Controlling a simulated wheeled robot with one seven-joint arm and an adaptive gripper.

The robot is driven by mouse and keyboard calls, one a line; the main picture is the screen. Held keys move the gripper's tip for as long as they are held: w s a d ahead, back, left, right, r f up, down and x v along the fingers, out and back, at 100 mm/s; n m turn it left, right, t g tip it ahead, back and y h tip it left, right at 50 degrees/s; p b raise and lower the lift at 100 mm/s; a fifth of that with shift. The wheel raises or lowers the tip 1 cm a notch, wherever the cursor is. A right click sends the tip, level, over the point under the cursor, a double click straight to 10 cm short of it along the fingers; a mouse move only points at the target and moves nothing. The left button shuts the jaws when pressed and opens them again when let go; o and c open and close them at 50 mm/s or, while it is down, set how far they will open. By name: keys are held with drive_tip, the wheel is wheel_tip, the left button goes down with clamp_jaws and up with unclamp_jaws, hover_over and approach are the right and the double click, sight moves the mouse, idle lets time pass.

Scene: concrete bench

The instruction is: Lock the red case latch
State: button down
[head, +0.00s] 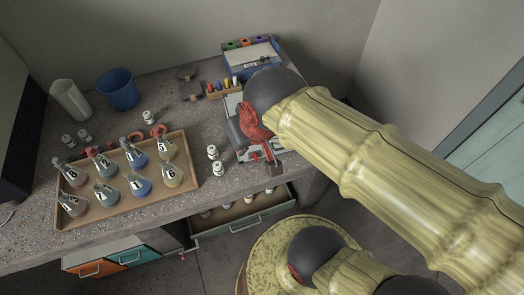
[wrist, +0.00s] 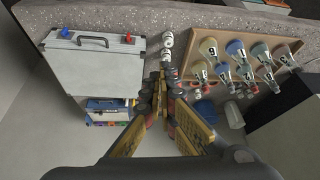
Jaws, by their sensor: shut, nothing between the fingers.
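A pale grey case (wrist: 95,68) with a dark handle lies on the bench at the left of the wrist view. Its red latch (wrist: 129,38) is to the right of the handle, and a blue latch (wrist: 66,32) is to the left. The red latch seems to stand up from the case edge, but it is too small to tell its exact position. My gripper (wrist: 165,72) is shut and empty, beside the case's right side in this view, apart from the red latch. In the head view my arm hides most of the case (head: 233,104).
A wooden tray (head: 112,208) holds several numbered flasks. White vials (head: 213,153) stand between tray and case. A blue organiser box (head: 250,58), a blue cup (head: 118,90) and a clear beaker (head: 71,101) stand farther back. A drawer (head: 240,222) is open below the bench.

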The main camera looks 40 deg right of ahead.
drive_tip(key=w+d+f+m+g+h+p, duration=0.1)
drive_tip(key=w+d+f+m+g+p, duration=0.1)
drive_tip(key=w+d+f+m, duration=0.35)
drive_tip(key=m+g+h+p, duration=0.2)
drive_tip(key=m+g+p, duration=0.15)
drive_tip(key=m, duration=1.15)
hover_over(256, 157)
wheel_tip(256, 157, down, 16)
drive_tip(key=shift+w+a+r+g+b, duration=0.2)
drive_tip(key=shift+a+g+b, duration=0.15)
drive_tip(key=shift+g, duration=0.1)
drive_tip(key=shift+d, duration=0.1)
drive_tip(key=b+x, duration=0.3)
drive_tip(key=x, duration=0.7)
